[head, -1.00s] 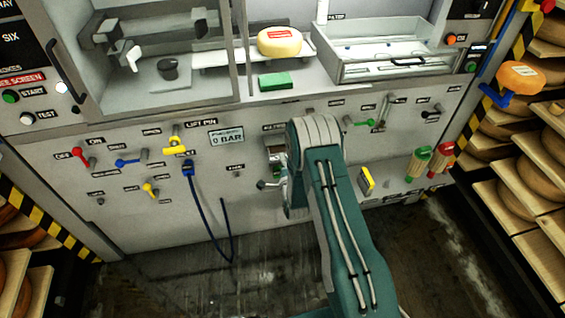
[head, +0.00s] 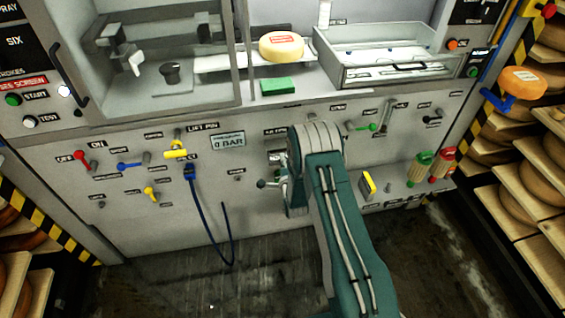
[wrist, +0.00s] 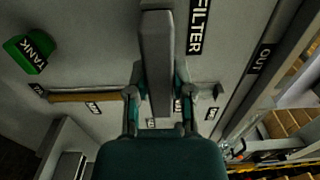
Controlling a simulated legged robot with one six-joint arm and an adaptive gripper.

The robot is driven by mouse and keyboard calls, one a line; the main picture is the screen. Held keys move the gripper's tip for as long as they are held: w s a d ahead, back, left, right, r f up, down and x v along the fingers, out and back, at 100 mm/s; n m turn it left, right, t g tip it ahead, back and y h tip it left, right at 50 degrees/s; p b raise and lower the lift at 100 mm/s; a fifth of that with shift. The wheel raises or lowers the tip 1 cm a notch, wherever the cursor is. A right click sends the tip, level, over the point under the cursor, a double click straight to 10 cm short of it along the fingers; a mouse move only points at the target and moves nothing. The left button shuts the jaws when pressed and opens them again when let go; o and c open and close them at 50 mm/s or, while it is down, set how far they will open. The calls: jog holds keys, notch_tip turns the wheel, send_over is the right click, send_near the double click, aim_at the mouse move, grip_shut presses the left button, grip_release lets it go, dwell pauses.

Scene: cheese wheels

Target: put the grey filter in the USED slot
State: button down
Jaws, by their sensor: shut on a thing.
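The grey filter (wrist: 157,60) is a long grey block in the wrist view. It reaches from the top edge down between the fingers of my gripper (wrist: 160,100), which is shut on it. A FILTER label (wrist: 199,27) is on the panel just right of the block. In the head view my gripper (head: 277,182) is close to the front panel, left of my arm, which hides much of it. The block cannot be made out clearly there. I cannot read a USED label in either view, so I cannot tell which opening is the USED slot.
The panel carries levers, a blue hose (head: 194,205) and a small shelf (head: 400,190) with green and red handled tools. A brown bar (wrist: 85,97) and a green TANK tag (wrist: 27,52) are left of my gripper. Cheese racks flank the machine.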

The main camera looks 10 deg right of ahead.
jog(key=shift+w, duration=1)
jog(key=shift+c, duration=2.1)
grip_release()
jog(key=s, duration=1.2)
